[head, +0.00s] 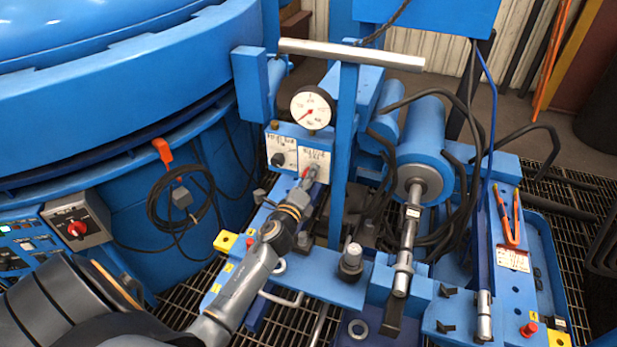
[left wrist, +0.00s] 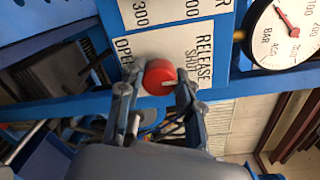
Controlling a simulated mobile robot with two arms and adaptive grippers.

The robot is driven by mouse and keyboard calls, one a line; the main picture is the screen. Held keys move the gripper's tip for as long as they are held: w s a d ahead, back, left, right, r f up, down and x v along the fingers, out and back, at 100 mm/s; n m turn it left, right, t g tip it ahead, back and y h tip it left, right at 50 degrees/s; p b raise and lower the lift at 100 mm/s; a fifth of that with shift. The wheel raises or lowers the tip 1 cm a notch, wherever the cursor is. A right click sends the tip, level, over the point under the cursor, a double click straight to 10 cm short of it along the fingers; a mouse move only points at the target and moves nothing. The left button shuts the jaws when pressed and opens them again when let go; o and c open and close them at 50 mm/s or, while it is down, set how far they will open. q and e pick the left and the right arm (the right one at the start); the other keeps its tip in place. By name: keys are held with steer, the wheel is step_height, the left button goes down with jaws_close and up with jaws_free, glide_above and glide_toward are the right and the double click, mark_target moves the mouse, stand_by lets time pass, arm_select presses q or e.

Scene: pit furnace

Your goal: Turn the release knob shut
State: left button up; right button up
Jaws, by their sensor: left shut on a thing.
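The release knob (left wrist: 160,76) is red and round with a pale pointer line. It sits on a white plate (left wrist: 195,50) lettered RELEASE, OPEN and SHUT, which appears turned in the left wrist view. The pointer line lies toward the SHUT side, but its exact angle is hard to read. My left gripper (left wrist: 156,94) has a finger on each side of the knob and is shut on it. In the head view the left gripper (head: 309,179) reaches the panel below the gauge and mostly hides the knob. My right gripper is not in view.
A round pressure gauge (head: 312,107) stands just above the panel. A black knob (head: 278,159) is on the plate to the left. A blue upright with a grey crossbar (head: 350,54) rises close on the right. A blue cylinder (head: 420,145) and hoses lie further right.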

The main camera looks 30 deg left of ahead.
arm_select(q)
steer(key=o, duration=1.2)
steer(key=shift+c, duration=0.2)
steer(key=shift+s, duration=0.1)
steer(key=v, duration=1.1)
steer(key=shift+s, duration=0.4)
steer(key=shift+d+f, duration=0.15)
